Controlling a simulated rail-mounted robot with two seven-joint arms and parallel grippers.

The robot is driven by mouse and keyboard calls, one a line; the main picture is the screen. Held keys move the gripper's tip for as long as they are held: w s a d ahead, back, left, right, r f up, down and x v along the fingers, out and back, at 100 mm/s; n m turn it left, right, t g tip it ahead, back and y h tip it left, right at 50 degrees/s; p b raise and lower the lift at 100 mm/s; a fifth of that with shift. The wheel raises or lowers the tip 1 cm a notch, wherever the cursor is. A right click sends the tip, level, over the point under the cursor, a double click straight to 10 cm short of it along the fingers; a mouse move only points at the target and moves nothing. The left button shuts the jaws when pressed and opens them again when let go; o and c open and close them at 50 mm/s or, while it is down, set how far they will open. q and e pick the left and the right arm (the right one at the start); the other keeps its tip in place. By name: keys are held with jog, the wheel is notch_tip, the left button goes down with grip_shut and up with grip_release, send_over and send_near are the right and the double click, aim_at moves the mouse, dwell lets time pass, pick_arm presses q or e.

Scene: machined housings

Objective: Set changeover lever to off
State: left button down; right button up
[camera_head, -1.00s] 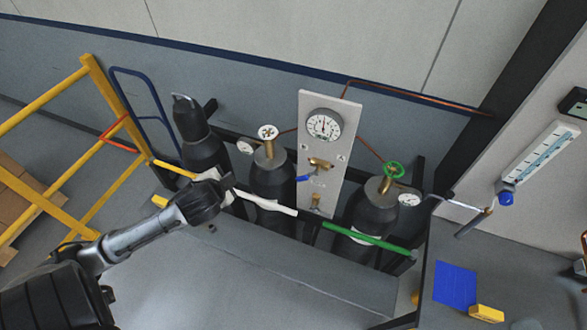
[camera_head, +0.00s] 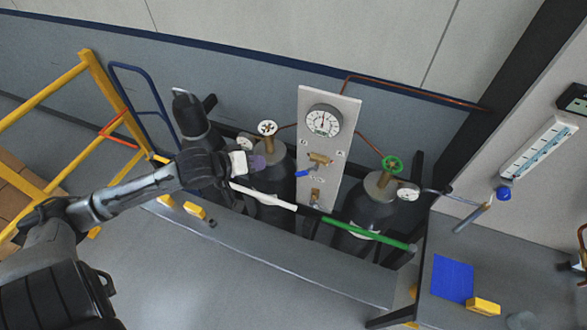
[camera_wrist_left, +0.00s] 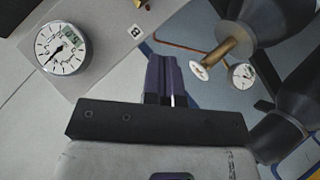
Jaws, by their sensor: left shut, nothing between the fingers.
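The changeover valve is a brass body (camera_head: 320,159) with a blue lever (camera_head: 304,173) on a pale upright panel (camera_head: 343,112), below a round gauge (camera_head: 323,121). The lever points to the left, slightly downward. My left gripper (camera_head: 259,163) is shut and empty, in front of the middle cylinder and left of the lever, apart from it in the picture. In the left wrist view its purple fingers (camera_wrist_left: 165,77) are together, with the panel gauge (camera_wrist_left: 61,48) to the left. The lever cannot be made out there. My right gripper is out of view.
A yellow guard frame (camera_head: 92,68) is at left. A bench with a blue sheet (camera_head: 453,278) and yellow block (camera_head: 483,306) is at right.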

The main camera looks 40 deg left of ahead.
pick_arm(q)
jog(key=s+d+f+p+x, duration=0.1)
jog(key=d+p+x, duration=0.1)
jog(key=x, duration=1)
jog(key=shift+f, duration=0.45)
jog(key=shift+w+d, duration=0.1)
jog(key=shift+w, duration=0.1)
